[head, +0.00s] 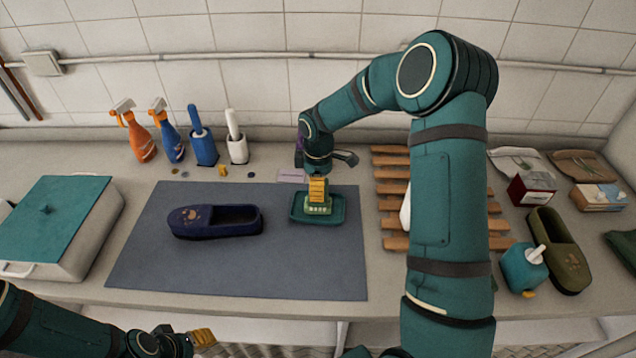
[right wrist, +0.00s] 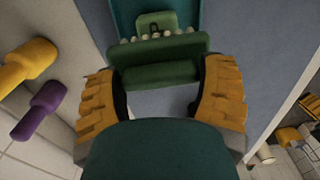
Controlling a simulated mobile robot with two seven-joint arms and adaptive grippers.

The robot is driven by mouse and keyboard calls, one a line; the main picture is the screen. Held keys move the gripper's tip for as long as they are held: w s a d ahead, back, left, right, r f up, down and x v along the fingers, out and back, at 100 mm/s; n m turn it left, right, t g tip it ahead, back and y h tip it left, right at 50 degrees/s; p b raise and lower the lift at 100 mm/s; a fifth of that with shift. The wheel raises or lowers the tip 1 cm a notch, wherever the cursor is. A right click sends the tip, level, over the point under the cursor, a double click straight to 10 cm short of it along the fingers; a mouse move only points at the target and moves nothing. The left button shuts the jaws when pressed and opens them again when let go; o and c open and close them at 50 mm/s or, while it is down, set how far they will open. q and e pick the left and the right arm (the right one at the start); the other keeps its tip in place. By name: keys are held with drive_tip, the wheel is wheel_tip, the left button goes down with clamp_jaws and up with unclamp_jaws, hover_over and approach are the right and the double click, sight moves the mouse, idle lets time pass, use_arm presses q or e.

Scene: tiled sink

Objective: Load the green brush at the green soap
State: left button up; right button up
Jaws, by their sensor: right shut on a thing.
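The green brush (right wrist: 155,68) lies between the two yellow fingers of my right gripper (right wrist: 160,75), which is shut on it. Its pale bristles face the green soap (right wrist: 158,20) in the right wrist view and appear close to or touching it; I cannot tell which. The soap is in a teal tray (head: 338,215) on the grey-blue mat. In the head view, my right gripper (head: 318,192) points down over this tray, and the fingers and brush largely hide the soap. My left gripper (head: 190,340) is at the bottom left, off the counter's front; its opening is unclear.
A dark blue slipper (head: 190,231) lies on the mat (head: 240,275) left of the tray. A wooden rack (head: 390,174) stands to the right, partly behind my right arm. Spray bottles (head: 136,138) and brush holders (head: 204,148) line the back. The mat's front is clear.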

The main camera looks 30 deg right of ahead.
drive_tip(key=shift+f+b, duration=0.35)
drive_tip(key=shift+f, duration=0.15)
idle(1.8)
drive_tip(key=shift+r, duration=0.1)
drive_tip(key=shift+r+p, duration=2.4)
drive_tip(key=shift+r, duration=1.05)
